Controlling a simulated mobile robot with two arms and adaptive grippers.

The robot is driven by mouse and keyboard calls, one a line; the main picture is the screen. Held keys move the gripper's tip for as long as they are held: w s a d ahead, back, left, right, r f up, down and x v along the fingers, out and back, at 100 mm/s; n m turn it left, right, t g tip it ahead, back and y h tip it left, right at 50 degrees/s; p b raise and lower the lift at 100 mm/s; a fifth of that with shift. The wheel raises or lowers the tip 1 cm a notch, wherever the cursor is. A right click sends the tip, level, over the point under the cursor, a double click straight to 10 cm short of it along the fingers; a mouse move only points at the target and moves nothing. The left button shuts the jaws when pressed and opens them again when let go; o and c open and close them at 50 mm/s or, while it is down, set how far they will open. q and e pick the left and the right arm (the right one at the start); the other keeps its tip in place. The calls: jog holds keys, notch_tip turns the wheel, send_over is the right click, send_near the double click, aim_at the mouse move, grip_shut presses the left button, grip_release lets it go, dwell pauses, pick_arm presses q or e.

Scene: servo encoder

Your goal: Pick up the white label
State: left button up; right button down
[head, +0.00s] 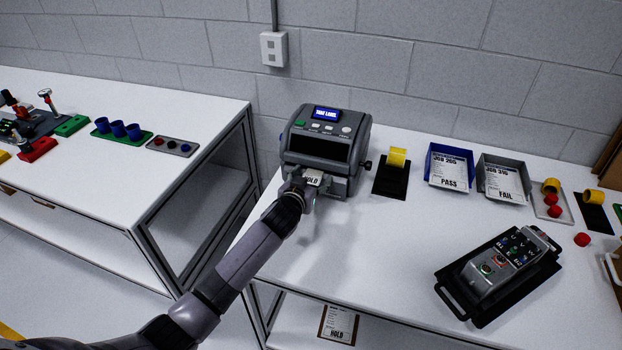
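A small white label (313,178) with dark "HOLD" lettering shows at the front slot of the grey label printer (327,140). My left gripper (304,184) is at the front of the printer, right at the label. The wrist and fingers hide part of the label's left side. The fingers are small and dark against the printer, so I cannot tell whether they are closed on the label or only beside it. My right gripper is not in view.
Right of the printer are a yellow roll on a black stand (397,157), a blue PASS tray (449,168) and a grey FAIL tray (503,180). A grey control box (500,270) lies at the front right. The white table (360,250) is clear before the printer.

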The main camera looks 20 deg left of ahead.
aim_at(311, 179)
pick_arm(q)
jog(key=c, duration=0.5)
jog(key=shift+c, duration=0.6)
notch_tip(311, 179, up, 20)
jog(key=b, duration=0.2)
